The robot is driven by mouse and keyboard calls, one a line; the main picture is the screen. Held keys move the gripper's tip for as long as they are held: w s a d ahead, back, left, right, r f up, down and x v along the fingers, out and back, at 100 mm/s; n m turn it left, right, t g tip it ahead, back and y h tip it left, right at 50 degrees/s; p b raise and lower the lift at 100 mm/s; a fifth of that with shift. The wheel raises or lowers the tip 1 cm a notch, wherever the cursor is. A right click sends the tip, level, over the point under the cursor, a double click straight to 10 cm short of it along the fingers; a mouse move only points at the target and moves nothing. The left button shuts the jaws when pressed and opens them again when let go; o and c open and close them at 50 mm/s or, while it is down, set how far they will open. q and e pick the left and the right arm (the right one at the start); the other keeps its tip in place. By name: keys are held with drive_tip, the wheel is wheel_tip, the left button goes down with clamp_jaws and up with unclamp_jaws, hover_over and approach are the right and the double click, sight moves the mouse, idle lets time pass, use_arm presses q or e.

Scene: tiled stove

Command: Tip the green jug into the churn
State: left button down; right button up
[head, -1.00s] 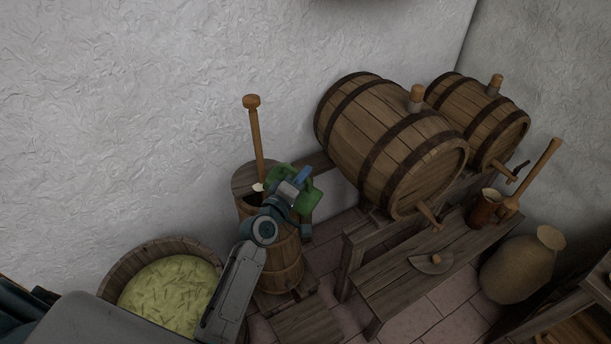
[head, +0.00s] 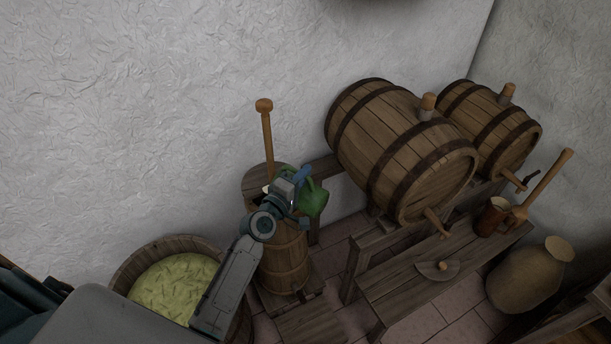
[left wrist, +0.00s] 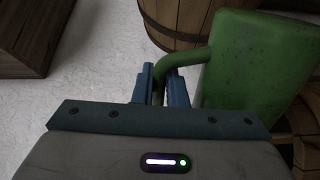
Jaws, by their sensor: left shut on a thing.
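My left gripper (head: 302,178) is shut on the handle of the green jug (head: 314,201). In the left wrist view the two blue fingers (left wrist: 162,84) close around the jug's curved handle, and the jug's body (left wrist: 260,62) fills the right side. The wooden churn (head: 286,262) stands upright below, with a long wooden plunger (head: 266,135) sticking up from it. The jug is held in the air near the churn's top right side in the head view. My arm and gripper hide much of the churn's mouth. I cannot see the jug's contents or any stream.
A tub of shredded green stuff (head: 172,287) stands left of the churn. Two barrels (head: 400,150) lie on a stand at right, behind a bench (head: 415,290) with a brown mug (head: 490,217). A round clay jar (head: 525,275) stands further right.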

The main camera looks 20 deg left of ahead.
sight(291, 167)
use_arm(q)
drive_tip(key=shift+w+a+r+n+p, duration=0.1)
drive_tip(key=shift+a+r+n+p, duration=0.2)
drive_tip(key=shift+a+r+p, duration=0.15)
drive_tip(key=shift+w+a+r+n+p, duration=0.15)
drive_tip(key=shift+a+r+n+p, duration=0.25)
drive_tip(key=shift+a+n, duration=0.15)
drive_tip(key=shift+w+a+r+n+p, duration=0.1)
drive_tip(key=shift+a+n+p, duration=0.05)
drive_tip(key=shift+a+n, duration=0.25)
drive_tip(key=shift+w+a+r+n+p, duration=0.15)
drive_tip(key=shift+a+n, duration=0.1)
drive_tip(key=shift+a, duration=0.15)
drive_tip(key=shift+a+r+n, duration=0.15)
drive_tip(key=shift+a+n, duration=0.35)
drive_tip(key=shift+a, duration=0.3)
drive_tip(key=shift+w+a+r+p, duration=0.1)
drive_tip(key=shift+p, duration=0.2)
idle(0.4)
idle(0.4)
